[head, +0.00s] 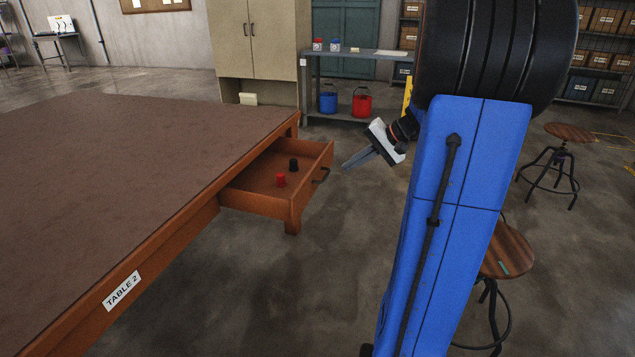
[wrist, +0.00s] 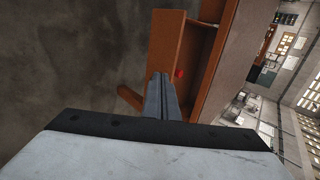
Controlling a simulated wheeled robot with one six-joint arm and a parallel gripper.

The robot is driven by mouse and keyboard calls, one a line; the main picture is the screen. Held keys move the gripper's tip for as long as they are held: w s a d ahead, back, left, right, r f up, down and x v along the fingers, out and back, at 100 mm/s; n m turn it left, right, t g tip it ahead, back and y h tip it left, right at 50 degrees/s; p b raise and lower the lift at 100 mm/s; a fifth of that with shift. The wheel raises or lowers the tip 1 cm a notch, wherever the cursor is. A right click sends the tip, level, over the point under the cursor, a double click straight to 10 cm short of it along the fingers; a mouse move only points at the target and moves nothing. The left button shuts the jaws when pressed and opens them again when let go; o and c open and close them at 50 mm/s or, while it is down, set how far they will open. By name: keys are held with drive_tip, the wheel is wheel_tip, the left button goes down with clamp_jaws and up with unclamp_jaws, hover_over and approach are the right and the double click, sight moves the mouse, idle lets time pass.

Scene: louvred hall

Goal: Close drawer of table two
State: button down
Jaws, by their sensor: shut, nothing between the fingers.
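Table two (head: 120,140) is a wide brown table with a "TABLE 2" label on its edge, at the left of the head view. Its drawer (head: 258,203) stands pulled out from the table's side. A red piece (head: 281,180) and a black piece (head: 294,164) are inside it. In the wrist view the shut fingers (wrist: 163,80) overlap the drawer (wrist: 163,50); the exact gap is unclear.
Wooden stools (head: 505,252) stand at the right, partly behind my arm. A grey shelf (head: 345,88) with a blue bucket (head: 328,102) and a red bucket (head: 362,103) is at the back, beside a beige cabinet (head: 262,40). The floor before the drawer is clear.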

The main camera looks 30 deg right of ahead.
approach(307, 183)
wheel_tip(307, 183, down, 4)
drive_tip(key=shift+w+a+r, duration=0.1)
drive_tip(key=shift+w+a, duration=0.5)
drive_tip(key=shift+w, duration=0.2)
drive_tip(key=shift+w+a+r, duration=0.1)
drive_tip(key=shift+w+a, duration=0.5)
drive_tip(key=shift+w, duration=0.2)
drive_tip(key=shift+a, duration=0.1)
drive_tip(key=w+a, duration=1.3)
drive_tip(key=w, duration=0.4)
drive_tip(key=shift+a, duration=0.2)
drive_tip(key=shift+w, duration=0.15)
drive_tip(key=shift+d, duration=0.1)
